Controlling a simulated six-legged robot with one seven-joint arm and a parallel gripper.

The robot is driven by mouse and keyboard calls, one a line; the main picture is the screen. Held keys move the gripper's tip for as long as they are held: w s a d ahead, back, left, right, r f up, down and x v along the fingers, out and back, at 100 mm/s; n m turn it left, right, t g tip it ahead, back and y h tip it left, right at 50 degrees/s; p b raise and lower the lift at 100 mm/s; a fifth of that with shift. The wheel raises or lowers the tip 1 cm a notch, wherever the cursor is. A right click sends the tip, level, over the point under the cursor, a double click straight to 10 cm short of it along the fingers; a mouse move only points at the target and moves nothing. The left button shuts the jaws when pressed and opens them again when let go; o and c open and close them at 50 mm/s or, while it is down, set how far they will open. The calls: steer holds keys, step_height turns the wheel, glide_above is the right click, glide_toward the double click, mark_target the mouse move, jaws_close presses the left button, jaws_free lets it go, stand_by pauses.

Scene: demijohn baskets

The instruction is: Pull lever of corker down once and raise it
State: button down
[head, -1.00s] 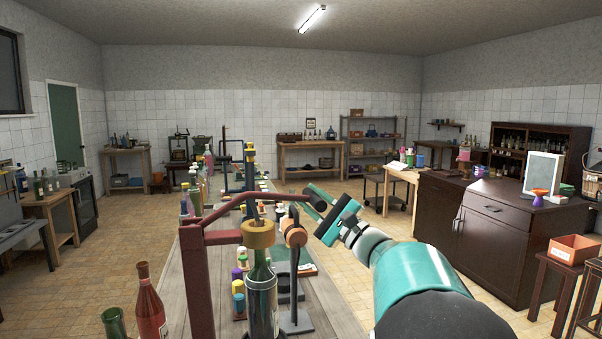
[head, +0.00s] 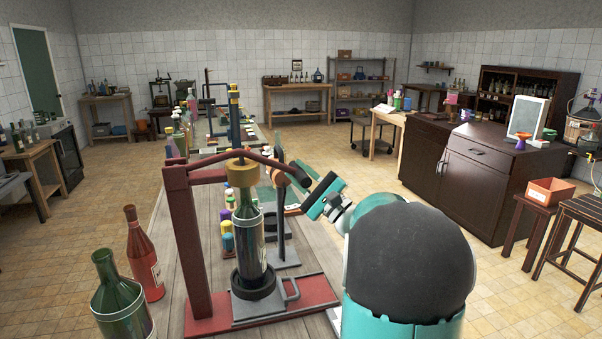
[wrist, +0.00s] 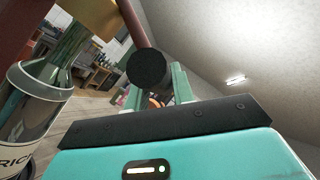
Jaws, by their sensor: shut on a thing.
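The corker has a dark red upright frame (head: 191,250) on a red base plate. Its red lever (head: 268,160) runs from the post top past the brown collar (head: 241,174) and slopes down to the right to a black grip. A green bottle (head: 249,240) with a label stands upright in the corker under the collar. My teal gripper (head: 313,192) is shut on the lever's black grip end. In the wrist view the lever's black round end (wrist: 150,69) sits at the teal fingers, and the bottle (wrist: 35,105) is at left.
A red bottle (head: 143,255) and a green bottle (head: 118,297) stand on the bench left of the frame. Small colored jars and more bottles line the bench (head: 178,145) behind. A dark cabinet (head: 480,180) is at right. Tiled floor is open on the left.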

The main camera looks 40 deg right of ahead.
steer(key=c, duration=1.1)
jaws_free()
steer(key=shift+w+a+y, duration=0.15)
steer(key=shift+a+y, duration=0.25)
steer(key=shift+a, duration=0.3)
steer(key=shift+d, duration=0.3)
steer(key=shift+s+d+f, duration=0.1)
steer(key=shift+s+d, duration=0.05)
steer(key=shift+s, duration=0.05)
steer(key=v, duration=1.3)
steer(key=shift+s, duration=0.2)
